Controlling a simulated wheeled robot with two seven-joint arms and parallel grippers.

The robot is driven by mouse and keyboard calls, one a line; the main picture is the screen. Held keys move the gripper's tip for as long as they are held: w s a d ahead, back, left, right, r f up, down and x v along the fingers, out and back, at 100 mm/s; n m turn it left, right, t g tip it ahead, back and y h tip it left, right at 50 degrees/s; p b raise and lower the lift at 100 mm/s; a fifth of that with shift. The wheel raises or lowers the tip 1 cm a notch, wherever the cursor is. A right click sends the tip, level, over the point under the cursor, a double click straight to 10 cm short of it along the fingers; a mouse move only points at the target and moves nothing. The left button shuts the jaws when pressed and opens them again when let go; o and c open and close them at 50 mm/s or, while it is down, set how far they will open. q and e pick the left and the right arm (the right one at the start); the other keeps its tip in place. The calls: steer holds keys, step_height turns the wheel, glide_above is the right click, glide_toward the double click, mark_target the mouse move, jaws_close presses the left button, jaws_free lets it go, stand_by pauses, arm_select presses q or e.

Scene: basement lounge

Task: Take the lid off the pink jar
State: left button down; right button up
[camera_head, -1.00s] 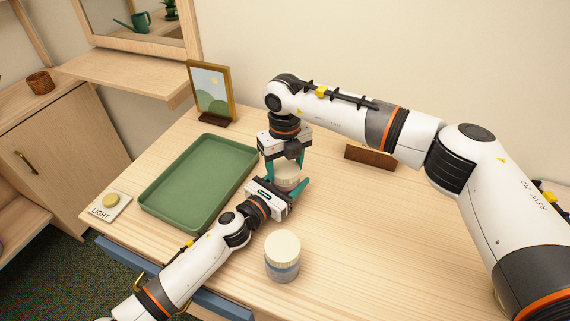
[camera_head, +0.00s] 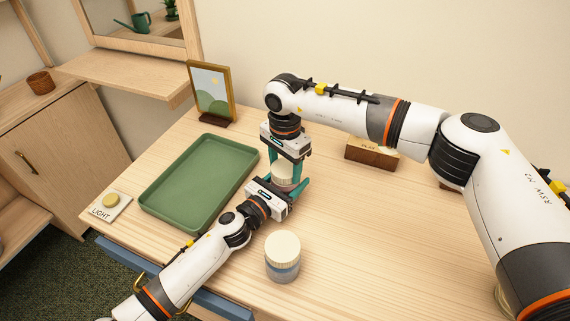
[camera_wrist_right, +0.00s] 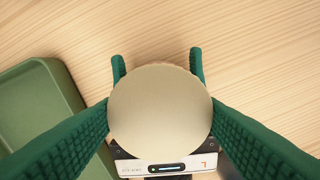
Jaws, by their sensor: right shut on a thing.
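The pink jar (camera_head: 281,184) stands on the table between my two grippers, mostly hidden by them. Its cream lid (camera_wrist_right: 160,112) fills the middle of the right wrist view and hides the jar body below. My right gripper (camera_head: 284,168) points down from above, its teal fingers shut on the lid's two sides. My left gripper (camera_head: 287,187) comes in low from the front left, its fingers on either side of the jar body, seemingly closed on it. I cannot tell whether there is a gap between lid and jar.
A green tray (camera_head: 158,205) lies left of the jar. A blue jar with a cream lid (camera_head: 283,268) stands in front.

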mark_target(285, 167)
steer(key=shift+r, duration=0.15)
stand_by(0.6)
steer(key=shift+r, duration=1)
steer(key=shift+r, duration=2)
arm_select(q)
steer(key=shift+c, duration=1.3)
jaws_free()
steer(key=shift+s, duration=0.1)
